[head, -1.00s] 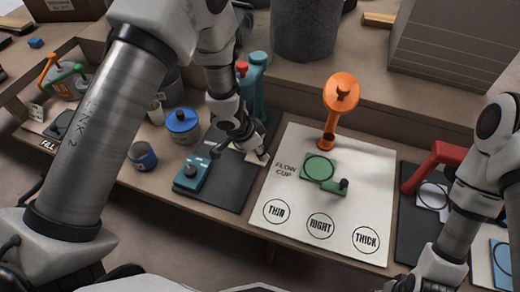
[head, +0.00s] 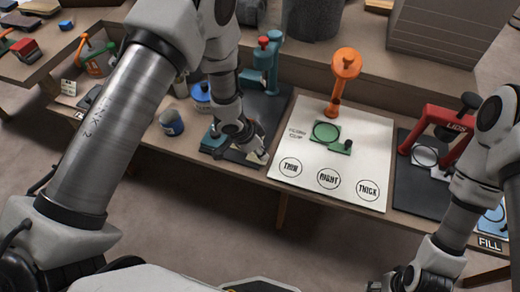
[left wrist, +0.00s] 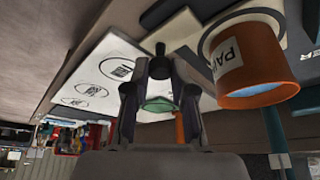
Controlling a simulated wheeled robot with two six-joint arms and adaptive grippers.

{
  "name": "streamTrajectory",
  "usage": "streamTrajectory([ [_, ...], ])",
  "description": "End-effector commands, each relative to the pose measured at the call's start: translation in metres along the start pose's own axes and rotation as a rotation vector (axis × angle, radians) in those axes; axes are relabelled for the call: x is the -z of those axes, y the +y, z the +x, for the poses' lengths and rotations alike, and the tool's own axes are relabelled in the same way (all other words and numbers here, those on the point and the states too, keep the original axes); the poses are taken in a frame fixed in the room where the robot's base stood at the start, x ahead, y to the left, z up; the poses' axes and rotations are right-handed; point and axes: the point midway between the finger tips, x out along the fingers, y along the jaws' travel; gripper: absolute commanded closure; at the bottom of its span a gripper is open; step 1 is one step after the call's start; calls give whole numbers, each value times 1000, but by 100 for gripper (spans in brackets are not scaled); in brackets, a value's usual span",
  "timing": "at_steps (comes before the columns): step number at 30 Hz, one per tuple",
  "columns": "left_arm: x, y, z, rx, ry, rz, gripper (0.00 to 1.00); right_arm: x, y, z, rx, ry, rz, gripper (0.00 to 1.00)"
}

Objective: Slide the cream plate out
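A small pale piece, which looks like the cream plate (head: 238,157), shows in the head view on the black mat, mostly hidden by my left gripper (head: 252,150). That gripper is low over the mat's front part, beside the white board. In the left wrist view its two fingers (left wrist: 160,98) stand apart, with a green piece seen between them; I see no plate clearly held there. Contact with the cream plate cannot be made out. A teal block (head: 214,141) lies just left of the gripper.
The white board (head: 306,152) holds a green plate (head: 327,133) and an orange stand (head: 345,66). A teal stand (head: 262,62) is behind my left arm. Blue cans and a red stand (head: 440,128) flank these. An orange labelled cup (left wrist: 252,62) is close in the wrist view.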

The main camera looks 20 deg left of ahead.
Motion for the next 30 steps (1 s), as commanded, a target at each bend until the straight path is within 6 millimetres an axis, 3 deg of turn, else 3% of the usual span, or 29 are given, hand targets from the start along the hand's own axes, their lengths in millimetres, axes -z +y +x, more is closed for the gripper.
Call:
streamTrajectory([
  [1, -6, 4, 2, -8, -13, 0, 72, 0, 0, 0, 0, 0, 0, 38],
  [3, -6, 4, 2, -7, -13, -1, 52, 0, 0, 0, 0, 0, 0, 38],
  [14, -3, 2, -4, -3, -7, -1, 52, 0, 0, 0, 0, -1, 0, 38],
  [17, -2, 1, -18, -2, -6, -2, 52, 0, 0, 0, 0, -1, 0, 38],
  [27, -3, 2, -101, -3, -6, -1, 52, 0, 0, 0, 0, 0, 0, 38],
  [30, -3, 2, -114, -4, -7, -1, 52, 0, 0, 0, 0, 0, 0, 38],
])
